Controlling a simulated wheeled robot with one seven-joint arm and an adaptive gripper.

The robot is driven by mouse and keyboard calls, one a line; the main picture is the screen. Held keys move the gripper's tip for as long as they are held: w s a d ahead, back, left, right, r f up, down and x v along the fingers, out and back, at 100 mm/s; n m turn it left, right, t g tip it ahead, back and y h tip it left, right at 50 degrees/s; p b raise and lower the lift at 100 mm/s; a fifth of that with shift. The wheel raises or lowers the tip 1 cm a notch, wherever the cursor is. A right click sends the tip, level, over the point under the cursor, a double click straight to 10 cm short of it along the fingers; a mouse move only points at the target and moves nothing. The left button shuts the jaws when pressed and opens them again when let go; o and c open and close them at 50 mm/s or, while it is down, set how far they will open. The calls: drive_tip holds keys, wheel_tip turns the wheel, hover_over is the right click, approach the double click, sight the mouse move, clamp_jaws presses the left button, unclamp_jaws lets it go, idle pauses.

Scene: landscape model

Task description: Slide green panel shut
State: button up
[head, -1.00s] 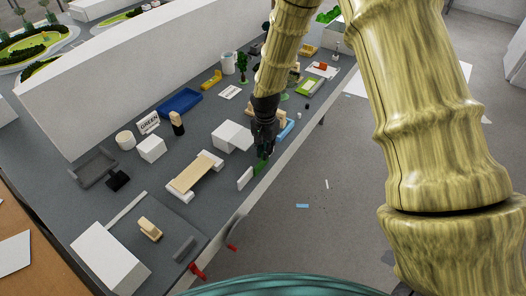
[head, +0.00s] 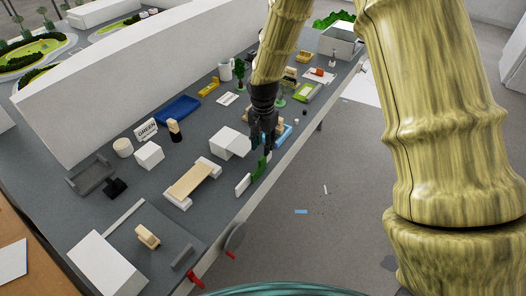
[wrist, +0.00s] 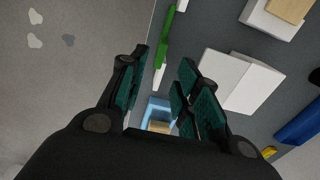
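The green panel (head: 259,168) stands upright along the near edge of the grey table, between my gripper and a white panel (head: 243,184). In the wrist view the green panel (wrist: 167,35) lies ahead of the fingers, with a white piece (wrist: 159,77) in line with it nearer the fingers. My gripper (head: 263,148) hangs fingers-down just beyond the green panel. In the wrist view my gripper (wrist: 163,80) has its two dark green finger pads apart, with nothing visible held between them. Contact with the panel cannot be told.
A white block (head: 230,142) stands left of my gripper. A light blue piece (head: 284,133) is close behind it; it also shows in the wrist view (wrist: 157,108). A tan-and-white bridge (head: 192,182) lies nearer. Open floor lies right of the table edge.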

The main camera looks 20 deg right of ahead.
wheel_tip(320, 180, up, 6)
idle(0.4)
idle(0.4)
